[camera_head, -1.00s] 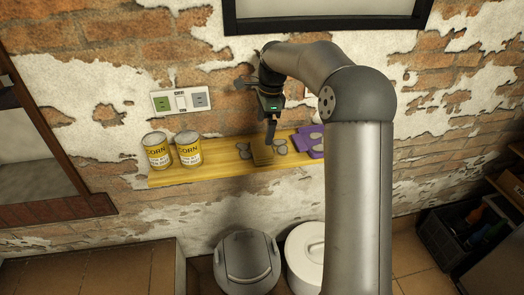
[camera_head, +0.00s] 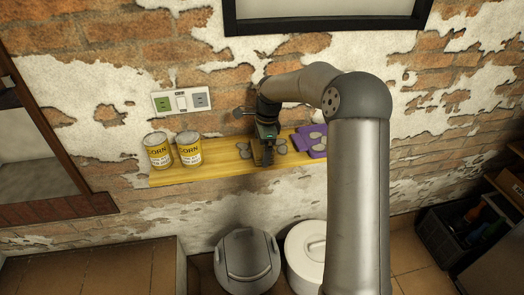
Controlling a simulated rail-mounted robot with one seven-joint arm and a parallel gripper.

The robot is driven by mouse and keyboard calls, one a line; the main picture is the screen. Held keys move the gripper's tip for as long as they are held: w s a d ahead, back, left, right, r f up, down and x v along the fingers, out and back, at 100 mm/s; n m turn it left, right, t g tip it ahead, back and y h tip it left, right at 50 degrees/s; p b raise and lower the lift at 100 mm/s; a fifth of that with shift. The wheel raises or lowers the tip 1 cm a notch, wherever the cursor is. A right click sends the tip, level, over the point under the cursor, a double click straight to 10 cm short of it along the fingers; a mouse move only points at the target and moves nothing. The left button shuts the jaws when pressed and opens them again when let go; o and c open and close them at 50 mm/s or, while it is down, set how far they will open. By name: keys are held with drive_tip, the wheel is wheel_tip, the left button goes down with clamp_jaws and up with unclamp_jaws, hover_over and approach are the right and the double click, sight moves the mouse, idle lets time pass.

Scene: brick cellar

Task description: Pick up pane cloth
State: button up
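A wooden shelf (camera_head: 215,172) is fixed to the brick wall. In the earlier frame a flat, dull yellow-brown piece, possibly the pane cloth, lies on it between grey rounded pieces; my gripper now mostly hides that spot. My gripper (camera_head: 264,160) points down over the shelf there, its tips low and close to the surface. Its fingers are too small and dark to show whether they are open or shut, or whether they touch anything. A purple folded item (camera_head: 306,147) with grey oval shapes lies to the right, partly behind my arm.
Two corn cans (camera_head: 159,150) stand at the shelf's left end. Grey rounded pieces (camera_head: 243,150) lie left and right (camera_head: 279,146) of my gripper. A socket plate (camera_head: 181,99) is on the wall above. A grey bin (camera_head: 247,262) and white lidded bin (camera_head: 304,255) stand below.

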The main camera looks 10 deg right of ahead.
sight(261, 147)
drive_tip(key=c, duration=0.6)
drive_tip(key=shift+o, duration=0.2)
drive_tip(key=shift+r, duration=0.5)
wheel_tip(261, 147, up, 2)
drive_tip(key=shift+r, duration=0.2)
drive_tip(key=s+r+b, duration=0.3)
drive_tip(key=s+r, duration=0.6)
drive_tip(key=s, duration=0.5)
drive_tip(key=shift+r, duration=0.35)
drive_tip(key=shift+o, duration=0.4)
